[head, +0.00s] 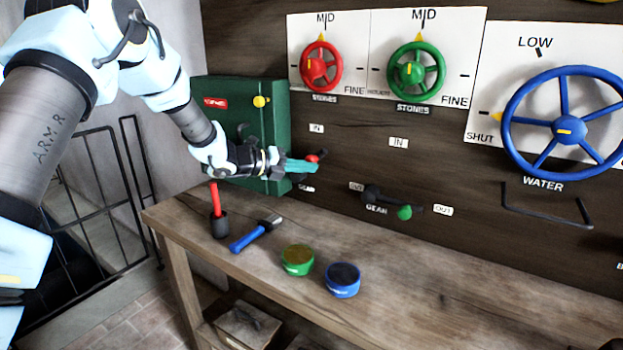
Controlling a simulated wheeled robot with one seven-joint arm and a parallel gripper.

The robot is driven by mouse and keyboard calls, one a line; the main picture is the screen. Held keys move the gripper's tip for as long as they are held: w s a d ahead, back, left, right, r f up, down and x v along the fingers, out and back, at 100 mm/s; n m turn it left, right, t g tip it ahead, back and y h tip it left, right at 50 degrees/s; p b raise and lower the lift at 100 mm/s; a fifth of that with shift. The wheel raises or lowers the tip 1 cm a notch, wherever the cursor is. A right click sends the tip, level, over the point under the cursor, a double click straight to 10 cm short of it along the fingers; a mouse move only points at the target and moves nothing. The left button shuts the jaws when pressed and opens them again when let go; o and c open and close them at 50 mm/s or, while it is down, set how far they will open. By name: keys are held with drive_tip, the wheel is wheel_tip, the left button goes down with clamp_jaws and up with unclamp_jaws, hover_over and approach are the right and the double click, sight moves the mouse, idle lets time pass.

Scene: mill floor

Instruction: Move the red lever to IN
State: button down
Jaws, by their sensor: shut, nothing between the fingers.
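The red lever (312,158) is on the dark wall panel, its red knob just above and behind my fingertips. Part of its arm and its pivot are hidden by my gripper. My gripper (315,167) has teal fingers, is shut and empty, and points right at the lever. I cannot tell whether the fingers touch it.
Red (321,66), green (415,70) and blue (567,129) handwheels are above. A green box (265,125) is behind my wrist. The bench (420,290) holds a hammer (255,234) and tins.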

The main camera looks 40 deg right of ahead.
drive_tip(key=shift+w+a+r+n+b, duration=0.25)
drive_tip(key=shift+w+r+n+b, duration=0.15)
drive_tip(key=shift+w+r+b, duration=0.55)
drive_tip(key=shift+f, duration=0.1)
